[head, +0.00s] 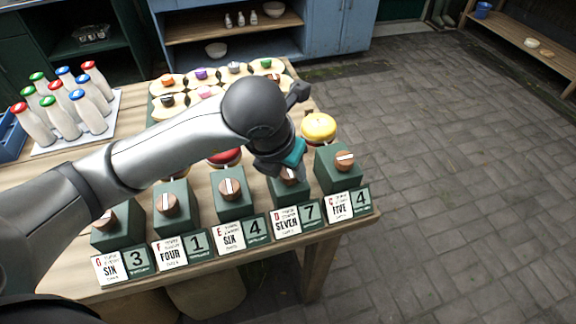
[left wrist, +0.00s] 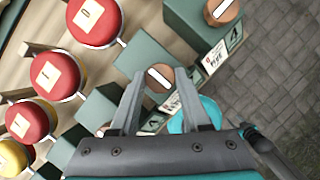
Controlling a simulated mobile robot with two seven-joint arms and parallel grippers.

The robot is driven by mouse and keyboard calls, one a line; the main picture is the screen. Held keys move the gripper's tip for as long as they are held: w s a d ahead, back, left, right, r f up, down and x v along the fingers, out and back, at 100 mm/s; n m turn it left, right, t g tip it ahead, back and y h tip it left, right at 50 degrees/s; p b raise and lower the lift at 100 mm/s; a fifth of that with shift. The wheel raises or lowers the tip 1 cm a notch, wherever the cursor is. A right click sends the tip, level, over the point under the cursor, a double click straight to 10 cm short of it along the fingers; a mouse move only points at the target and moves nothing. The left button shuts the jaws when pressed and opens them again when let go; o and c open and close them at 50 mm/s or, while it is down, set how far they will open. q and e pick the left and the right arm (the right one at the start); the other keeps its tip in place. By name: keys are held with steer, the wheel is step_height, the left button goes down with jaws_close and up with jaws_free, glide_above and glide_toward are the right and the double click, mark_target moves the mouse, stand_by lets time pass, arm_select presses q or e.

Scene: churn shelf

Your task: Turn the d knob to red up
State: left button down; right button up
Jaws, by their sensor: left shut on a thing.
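The d knob (head: 290,177) is a round brown knob on a dark green block, above a card reading D SEVEN and a 7 plate. In the head view my left gripper (head: 283,168) comes down over it and hides part of it. In the left wrist view the knob (left wrist: 160,78) has a pale bar across its face and lies between the fingertips of my left gripper (left wrist: 158,84), which is shut on it. No red mark on the knob can be made out. My right gripper is not in view.
Similar blocks with knobs stand beside it: the E knob (head: 229,189) on the left, the C knob (head: 344,160) on the right. A yellow dome (head: 318,127) stands behind the C block. Bottles (head: 92,115) stand at the back left. The paved floor (head: 470,180) is clear.

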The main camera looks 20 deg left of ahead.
arm_select(q)
steer(key=shift+c, duration=1.8)
jaws_free()
steer(key=p+v, duration=0.1)
steer(key=v, duration=1.4)
steer(key=shift+r+p, duration=0.15)
steer(key=shift+p, duration=0.25)
